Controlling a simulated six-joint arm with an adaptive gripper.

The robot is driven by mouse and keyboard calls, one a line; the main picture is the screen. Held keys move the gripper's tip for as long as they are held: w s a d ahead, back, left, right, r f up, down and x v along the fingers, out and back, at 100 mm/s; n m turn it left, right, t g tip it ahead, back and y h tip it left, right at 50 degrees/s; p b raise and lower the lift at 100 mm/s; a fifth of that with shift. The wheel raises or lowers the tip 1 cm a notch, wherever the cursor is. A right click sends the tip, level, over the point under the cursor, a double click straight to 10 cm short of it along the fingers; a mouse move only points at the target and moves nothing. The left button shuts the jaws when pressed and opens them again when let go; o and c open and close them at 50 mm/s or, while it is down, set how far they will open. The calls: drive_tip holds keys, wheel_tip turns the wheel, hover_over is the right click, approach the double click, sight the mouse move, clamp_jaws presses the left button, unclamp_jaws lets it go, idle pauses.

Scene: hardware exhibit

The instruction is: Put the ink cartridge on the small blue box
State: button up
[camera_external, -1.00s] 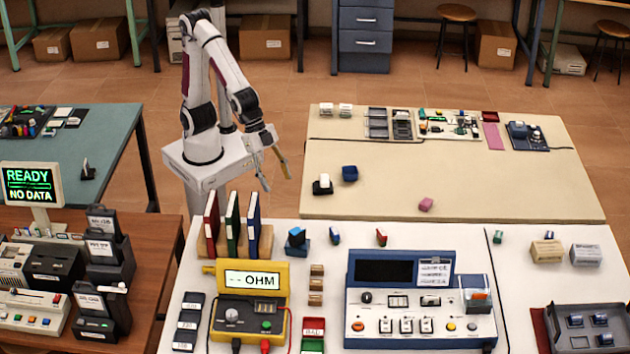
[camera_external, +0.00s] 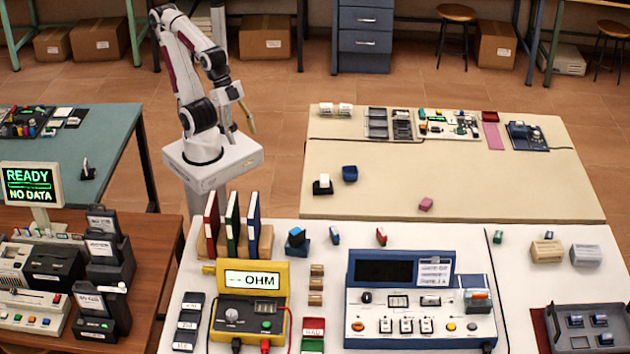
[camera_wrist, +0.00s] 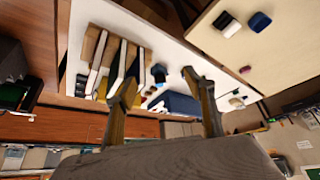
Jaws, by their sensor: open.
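A small dark blue box (camera_external: 349,173) stands on the beige table, and it also shows at the top of the wrist view (camera_wrist: 260,21). Just left of it is a small black-and-white block (camera_external: 322,184), seen in the wrist view too (camera_wrist: 228,24); it could be the ink cartridge, but I cannot tell for sure. A dark block on a blue base (camera_external: 298,240) stands on the white table right of the upright books. My gripper (camera_external: 243,137) is open and empty, in the air near my base, left of the beige table. In the wrist view its fingers (camera_wrist: 158,80) are wide apart.
Upright books (camera_external: 232,225), a yellow meter (camera_external: 250,300) and a blue console (camera_external: 420,300) occupy the white table. A pink block (camera_external: 426,204) lies on the beige table, with clear room around it. Trays and boards line its far edge.

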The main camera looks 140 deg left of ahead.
drive_tip(key=s, duration=0.5)
drive_tip(key=shift+d+f, duration=0.1)
